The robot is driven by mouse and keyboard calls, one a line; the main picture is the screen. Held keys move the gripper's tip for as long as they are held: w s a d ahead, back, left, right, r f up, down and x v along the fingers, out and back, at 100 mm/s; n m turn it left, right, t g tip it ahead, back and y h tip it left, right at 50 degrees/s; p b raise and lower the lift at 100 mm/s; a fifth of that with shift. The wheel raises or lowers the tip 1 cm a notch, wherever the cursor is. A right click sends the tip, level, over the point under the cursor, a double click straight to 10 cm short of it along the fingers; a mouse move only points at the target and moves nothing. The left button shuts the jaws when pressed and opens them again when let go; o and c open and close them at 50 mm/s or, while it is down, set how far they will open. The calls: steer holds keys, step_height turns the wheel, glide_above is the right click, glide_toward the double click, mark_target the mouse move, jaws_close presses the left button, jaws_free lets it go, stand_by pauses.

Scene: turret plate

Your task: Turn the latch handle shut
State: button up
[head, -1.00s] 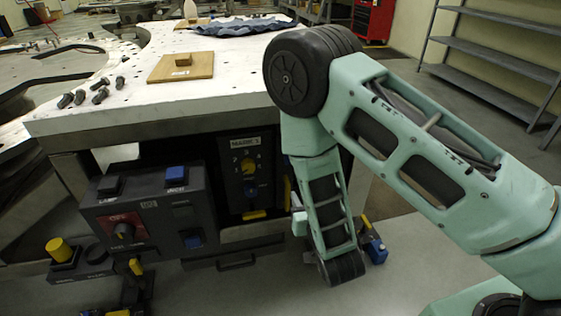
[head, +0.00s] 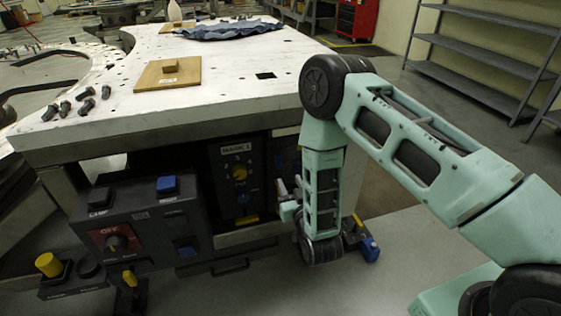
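My arm hangs in front of the right part of the table's front. The pale end by my wrist, where my gripper (head: 286,204) is, points left toward the dark panels under the table top. The fingers are small and partly hidden, so I cannot tell whether they are open or shut, or touching anything. I cannot clearly make out the latch handle; a dark panel (head: 285,160) just left of my forearm is partly covered by my arm.
A control box (head: 150,215) with a red "OFF" switch plate and blue buttons juts out at left. A yellow knob (head: 48,264) stands lower left. A blue-and-yellow device (head: 369,248) lies right of my wrist. The white table top (head: 215,70) holds bolts, a wooden plate and cloth.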

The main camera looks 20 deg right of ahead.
mark_target(279, 161)
steer(key=w, duration=0.9)
steer(key=shift+w, duration=0.35)
jaws_close()
